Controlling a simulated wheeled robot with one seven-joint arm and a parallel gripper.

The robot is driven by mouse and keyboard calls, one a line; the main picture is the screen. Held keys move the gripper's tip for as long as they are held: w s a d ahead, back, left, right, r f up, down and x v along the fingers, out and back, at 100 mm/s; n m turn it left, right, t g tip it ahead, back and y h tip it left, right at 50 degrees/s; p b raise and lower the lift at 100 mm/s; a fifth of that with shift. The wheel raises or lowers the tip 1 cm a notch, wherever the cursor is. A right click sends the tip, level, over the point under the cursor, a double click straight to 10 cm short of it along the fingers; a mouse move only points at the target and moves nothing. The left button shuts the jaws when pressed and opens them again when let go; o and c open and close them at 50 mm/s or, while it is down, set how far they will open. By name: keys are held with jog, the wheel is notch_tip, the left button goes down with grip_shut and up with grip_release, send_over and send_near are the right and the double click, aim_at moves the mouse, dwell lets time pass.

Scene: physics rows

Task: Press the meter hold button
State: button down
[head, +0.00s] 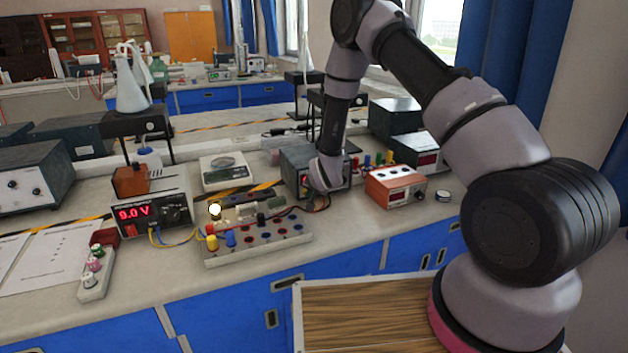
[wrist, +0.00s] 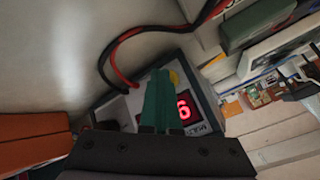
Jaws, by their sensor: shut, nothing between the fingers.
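In the wrist view the meter (wrist: 203,108) is a grey box with a red lit display, partly covered so that only a "6" reads clearly. Red and black leads run from it. A yellow round spot (wrist: 174,77), which may be its button, shows beside my fingertips. My gripper (wrist: 160,75) is shut and empty, its green fingers reaching over the meter's face. I cannot tell whether they touch it. In the head view the dark meter box (head: 297,160) stands on the bench, largely behind my wrist; the fingers are not clear there.
An orange-fronted box (head: 396,187) stands right of my gripper. A circuit board (head: 258,246) with wires and components lies at front left. A second display (head: 150,213) reads 9.0 V. A balance (head: 226,171) stands behind the board. Bare bench (head: 350,228) shows in front.

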jog(key=shift+s, duration=0.1)
jog(key=shift+s+d, duration=0.3)
jog(key=shift+s, duration=0.65)
jog(key=shift+s+d, duration=0.3)
jog(key=shift+s, duration=0.65)
jog(key=shift+s+d, duration=0.3)
jog(key=shift+s, duration=0.65)
jog(key=s+d+r, duration=0.1)
jog(key=d+r, duration=0.2)
jog(key=r, duration=0.7)
jog(key=s+d+r, duration=0.2)
jog(key=d+r, duration=0.1)
jog(key=r, duration=0.8)
jog(key=s+d+r, duration=0.1)
jog(key=d+r, duration=0.2)
jog(key=r, duration=0.7)
jog(key=s+d+r, duration=0.2)
jog(key=s+r, duration=0.3)
jog(key=s, duration=0.3)
jog(key=s+d+r+g, duration=0.1)
jog(key=s+d+r, duration=0.2)
jog(key=s, duration=0.6)
jog(key=s+d+r+n, duration=0.1)
jog(key=s+d+r, duration=0.1)
jog(key=s+r, duration=0.5)
jog(key=shift+s+d+r+g, duration=0.15)
jog(key=shift+s+g, duration=0.15)
jog(key=shift+s, duration=0.8)
